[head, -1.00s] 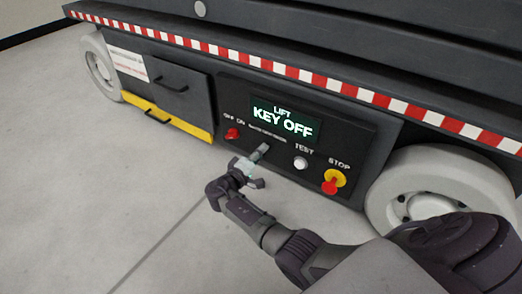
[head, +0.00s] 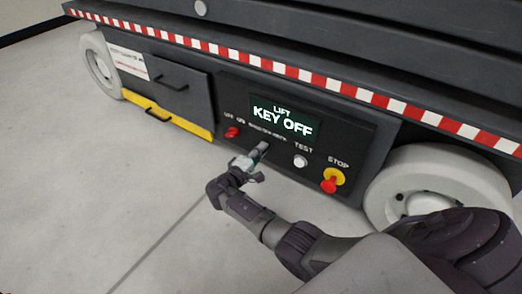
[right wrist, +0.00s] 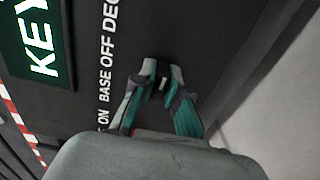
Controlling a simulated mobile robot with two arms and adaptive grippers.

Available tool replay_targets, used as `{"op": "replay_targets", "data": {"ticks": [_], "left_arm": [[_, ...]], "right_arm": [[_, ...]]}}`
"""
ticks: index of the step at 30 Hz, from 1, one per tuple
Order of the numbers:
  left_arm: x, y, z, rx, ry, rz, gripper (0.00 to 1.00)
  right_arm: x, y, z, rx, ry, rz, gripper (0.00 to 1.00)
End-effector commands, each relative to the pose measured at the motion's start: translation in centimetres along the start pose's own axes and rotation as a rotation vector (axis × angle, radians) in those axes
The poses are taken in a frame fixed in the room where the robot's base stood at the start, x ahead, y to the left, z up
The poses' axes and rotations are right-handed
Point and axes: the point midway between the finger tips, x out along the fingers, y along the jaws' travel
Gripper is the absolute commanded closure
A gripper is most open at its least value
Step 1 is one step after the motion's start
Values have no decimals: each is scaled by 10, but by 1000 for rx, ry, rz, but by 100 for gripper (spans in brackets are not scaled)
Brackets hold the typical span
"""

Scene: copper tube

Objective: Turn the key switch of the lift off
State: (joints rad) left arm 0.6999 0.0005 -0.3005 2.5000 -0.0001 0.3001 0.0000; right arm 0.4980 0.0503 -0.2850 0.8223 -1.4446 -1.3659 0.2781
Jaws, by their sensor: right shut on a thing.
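The lift's dark control panel (head: 345,140) has a lit display (head: 284,118) that reads "LIFT KEY OFF". The key switch (head: 263,146) sits below the display, under a small label; in the right wrist view the label reads "BASE OFF DEC", cut off by the frame. My right gripper (head: 250,163) is at the panel, with its fingers on the key of this switch. The right wrist view shows both teal-and-grey fingers (right wrist: 164,88) closed around the small key (right wrist: 163,83), which they partly hide. My left gripper is not in view.
Grey wheels flank the chassis. The floor in front is clear.

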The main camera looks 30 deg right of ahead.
Motion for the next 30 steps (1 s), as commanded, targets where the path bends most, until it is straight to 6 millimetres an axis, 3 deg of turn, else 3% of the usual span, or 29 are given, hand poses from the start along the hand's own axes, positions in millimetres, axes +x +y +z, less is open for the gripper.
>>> {"op": "replay_targets", "data": {"ticks": [1,2,6,17,20,30], "left_arm": [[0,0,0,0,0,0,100],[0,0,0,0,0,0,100],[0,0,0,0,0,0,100],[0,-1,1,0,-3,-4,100],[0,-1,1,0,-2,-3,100],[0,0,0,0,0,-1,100]], "right_arm": [[0,0,-1,1,3,0,100],[0,0,-1,1,3,0,84],[0,0,0,2,2,0,61],[-5,0,0,2,2,-1,61],[-17,-1,-1,2,3,-1,61],[-88,-1,-1,3,4,-3,61]]}}
